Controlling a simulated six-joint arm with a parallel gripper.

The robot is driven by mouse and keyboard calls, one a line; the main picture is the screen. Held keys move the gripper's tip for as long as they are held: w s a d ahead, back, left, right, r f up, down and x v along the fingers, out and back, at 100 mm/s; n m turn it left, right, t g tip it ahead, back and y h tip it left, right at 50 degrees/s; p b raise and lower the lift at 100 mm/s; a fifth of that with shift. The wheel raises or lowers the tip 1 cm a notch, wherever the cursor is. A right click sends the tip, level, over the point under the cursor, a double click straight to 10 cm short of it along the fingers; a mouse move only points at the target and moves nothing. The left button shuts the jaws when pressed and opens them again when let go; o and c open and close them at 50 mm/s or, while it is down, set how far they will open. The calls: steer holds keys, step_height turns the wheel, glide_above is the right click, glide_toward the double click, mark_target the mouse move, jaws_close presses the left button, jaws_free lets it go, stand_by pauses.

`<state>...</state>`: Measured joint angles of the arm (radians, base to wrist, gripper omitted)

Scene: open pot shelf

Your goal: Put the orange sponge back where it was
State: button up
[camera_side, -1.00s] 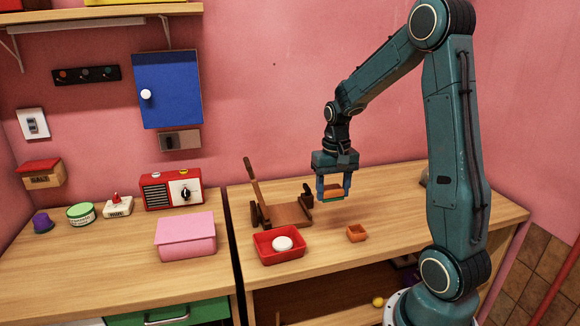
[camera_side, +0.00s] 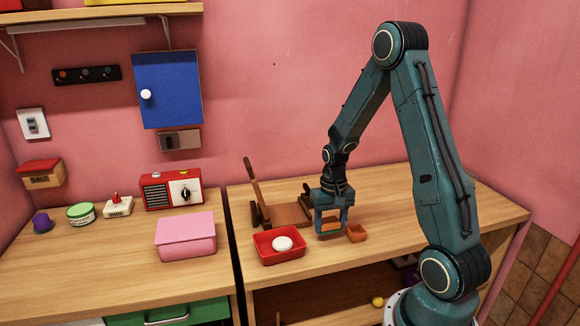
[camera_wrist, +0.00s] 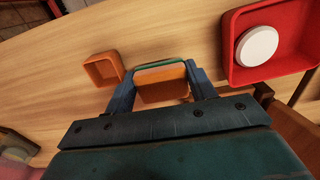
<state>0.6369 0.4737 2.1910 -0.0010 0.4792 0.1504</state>
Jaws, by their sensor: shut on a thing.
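My gripper (camera_side: 330,226) is shut on the orange sponge (camera_wrist: 162,90), which has a green layer along one side. In the wrist view the sponge sits between the two blue fingers. In the side view it is low over the right counter, between the red tray and the small orange box. I cannot tell whether it touches the counter. The small open orange box (camera_side: 357,234) stands just right of my gripper, and it also shows in the wrist view (camera_wrist: 103,69).
The red tray (camera_side: 264,258) with a white round thing (camera_side: 282,244) stands to the left. A brown wooden stand with an upright handle (camera_side: 254,181) is behind it. A pink box (camera_side: 186,238) is on the left counter. The right counter's far right is clear.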

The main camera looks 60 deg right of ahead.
mark_target(330, 223)
steer(key=shift+f, duration=1.5)
steer(key=shift+f, duration=0.15)
steer(key=o, duration=0.9)
step_height(330, 223, up, 12)
steer(key=shift+r, duration=0.2)
